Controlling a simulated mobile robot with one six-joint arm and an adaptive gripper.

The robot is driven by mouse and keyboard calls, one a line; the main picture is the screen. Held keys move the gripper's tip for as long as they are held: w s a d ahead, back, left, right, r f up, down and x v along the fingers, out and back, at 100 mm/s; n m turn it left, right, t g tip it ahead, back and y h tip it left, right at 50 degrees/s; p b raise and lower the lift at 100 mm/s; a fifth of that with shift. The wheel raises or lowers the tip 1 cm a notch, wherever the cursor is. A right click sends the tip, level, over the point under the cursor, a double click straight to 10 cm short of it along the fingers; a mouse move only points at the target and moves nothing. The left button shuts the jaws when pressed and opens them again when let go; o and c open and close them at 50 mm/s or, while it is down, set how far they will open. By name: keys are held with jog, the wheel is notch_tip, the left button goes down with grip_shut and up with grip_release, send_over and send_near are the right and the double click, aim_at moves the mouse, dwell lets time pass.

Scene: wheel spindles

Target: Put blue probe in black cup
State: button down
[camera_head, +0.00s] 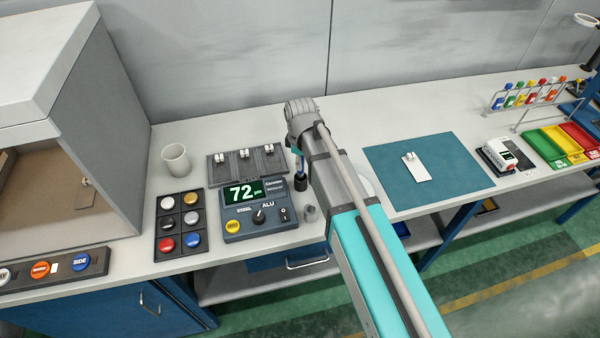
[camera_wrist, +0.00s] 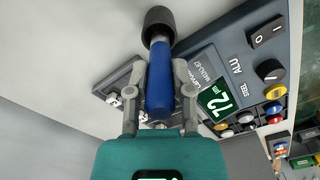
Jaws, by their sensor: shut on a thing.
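The blue probe (camera_wrist: 160,80) is between the two fingers of my gripper (camera_wrist: 160,100) in the wrist view, and the fingers are shut on it. Its far end meets the black cup (camera_wrist: 159,22). In the head view the black cup (camera_head: 301,184) stands on the bench just right of the gauge box, with a bit of the blue probe (camera_head: 299,163) right above it. The probe looks close to upright. I cannot tell how deep its end sits in the cup. My gripper (camera_head: 296,150) is mostly hidden behind my arm in the head view.
The gauge box (camera_head: 255,221) reads 72, close left of the cup. A small grey cylinder (camera_head: 310,213) stands in front. A dark rack (camera_head: 222,178), a button tray (camera_head: 179,204) and a white cup (camera_head: 177,159) are left. A teal mat (camera_head: 445,190) lies right.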

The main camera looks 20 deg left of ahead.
aim_at(301, 172)
jog(key=shift+f, duration=0.1)
notch_tip(301, 172, down, 4)
jog(key=b, duration=0.4)
jog(key=shift+f+b, duration=0.25)
jog(key=shift+b, duration=0.1)
jog(key=shift+f, duration=0.2)
jog(key=c, duration=0.5)
grip_release()
notch_tip(301, 172, up, 14)
jog(key=p, duration=1.3)
jog(key=shift+d, duration=0.1)
dwell(0.9)
